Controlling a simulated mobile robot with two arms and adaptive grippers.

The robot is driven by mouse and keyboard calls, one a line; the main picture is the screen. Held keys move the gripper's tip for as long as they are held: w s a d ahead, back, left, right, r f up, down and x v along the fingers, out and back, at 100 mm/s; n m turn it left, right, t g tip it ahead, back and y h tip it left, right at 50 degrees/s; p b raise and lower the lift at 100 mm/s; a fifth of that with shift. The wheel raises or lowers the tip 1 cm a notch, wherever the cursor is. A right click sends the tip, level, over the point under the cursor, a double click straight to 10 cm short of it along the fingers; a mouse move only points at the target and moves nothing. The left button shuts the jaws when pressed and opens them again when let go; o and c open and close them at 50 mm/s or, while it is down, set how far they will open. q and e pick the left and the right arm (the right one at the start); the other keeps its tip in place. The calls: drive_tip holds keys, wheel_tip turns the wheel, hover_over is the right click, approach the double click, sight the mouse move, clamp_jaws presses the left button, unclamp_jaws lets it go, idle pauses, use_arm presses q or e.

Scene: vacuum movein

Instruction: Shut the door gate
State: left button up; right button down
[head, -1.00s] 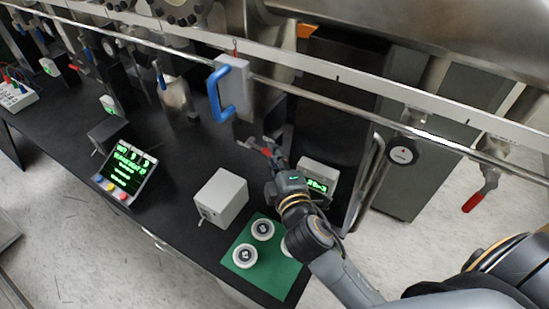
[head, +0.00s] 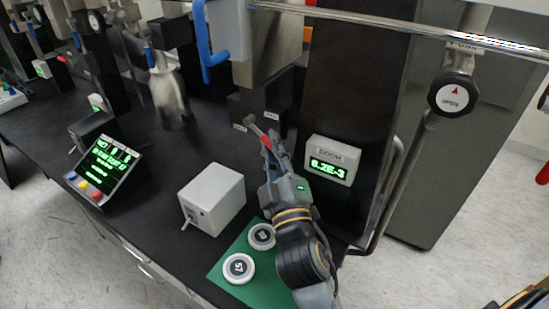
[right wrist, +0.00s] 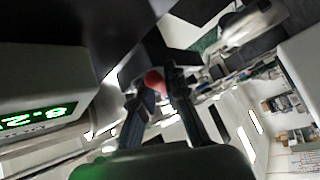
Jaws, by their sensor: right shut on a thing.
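The door gate's small lever with a red grip (head: 262,136) sticks out toward me from a dark block (head: 259,102) that bears two small pale labels, too small to read. My right gripper (head: 268,146) is shut on the red grip. In the right wrist view the grip's rounded red end (right wrist: 155,80) shows between the two dark fingers (right wrist: 157,98). The fingers hide part of the grip in the head view. A white DOOR display (head: 332,160) reads 8.2E-3, just right of the gripper. My left gripper is not in view.
A large blue handle (head: 209,45) hangs above and left. A white box with a toggle (head: 211,198) and white discs on a green mat (head: 239,283) are near my right forearm. A metal pipe (head: 392,190) stands right of the dark column. The left bench is partly clear.

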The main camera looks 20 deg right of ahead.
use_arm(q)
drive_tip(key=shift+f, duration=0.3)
